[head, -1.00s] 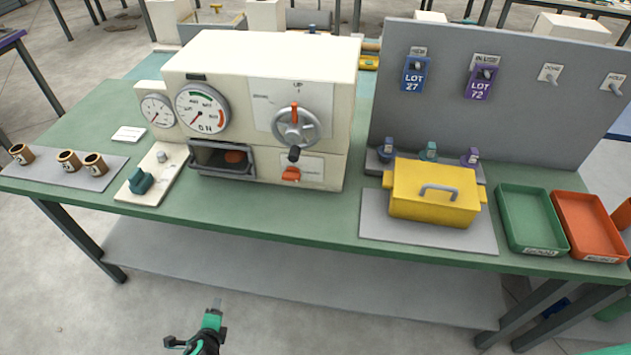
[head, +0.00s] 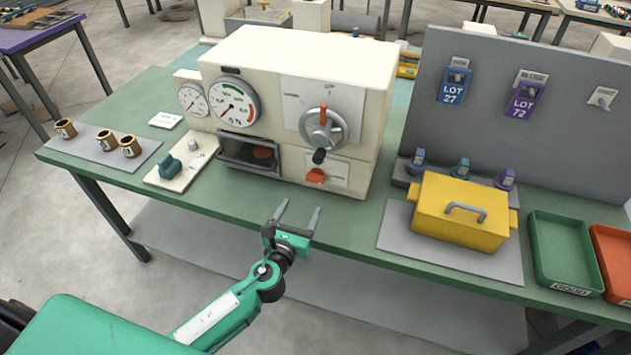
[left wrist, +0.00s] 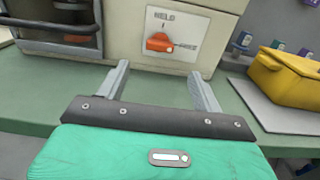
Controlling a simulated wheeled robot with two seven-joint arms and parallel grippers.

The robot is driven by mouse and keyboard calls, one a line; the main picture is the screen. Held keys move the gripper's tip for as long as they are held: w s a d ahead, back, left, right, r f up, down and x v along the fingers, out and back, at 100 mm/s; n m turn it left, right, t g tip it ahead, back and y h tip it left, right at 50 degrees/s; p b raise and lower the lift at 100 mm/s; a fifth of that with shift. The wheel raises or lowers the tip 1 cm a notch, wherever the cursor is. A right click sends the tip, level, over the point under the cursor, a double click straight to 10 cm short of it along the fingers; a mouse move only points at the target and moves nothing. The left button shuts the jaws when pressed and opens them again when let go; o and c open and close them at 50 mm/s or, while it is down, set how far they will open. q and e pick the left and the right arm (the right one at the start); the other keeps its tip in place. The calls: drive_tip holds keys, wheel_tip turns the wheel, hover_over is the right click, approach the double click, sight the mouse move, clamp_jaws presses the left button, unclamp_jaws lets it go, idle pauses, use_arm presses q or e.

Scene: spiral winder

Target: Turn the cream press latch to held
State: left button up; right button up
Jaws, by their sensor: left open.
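The cream press (head: 290,75) stands on the green workbench. Its orange latch (head: 315,175) sits on a white plate low on the front, below the handwheel (head: 323,128). In the left wrist view the latch (left wrist: 159,43) lies near level, its narrow end toward the right-hand label, with "HELD" marked above it. My right gripper is out of view.
A dark-framed window (head: 248,153) is left of the latch. A green-knobbed switch plate (head: 182,165) and several brown cups (head: 105,140) stand further left. A yellow lidded box (head: 455,215) on a grey mat is to the right. The bench before the latch is clear.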

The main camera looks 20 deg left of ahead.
sight(314, 182)
use_arm(q)
drive_tip(key=w, duration=0.5)
drive_tip(key=w+p, duration=0.1)
drive_tip(key=w, duration=0.4)
drive_tip(key=shift+w+d, duration=0.2)
drive_tip(key=shift+w, duration=0.15)
drive_tip(key=c, duration=1)
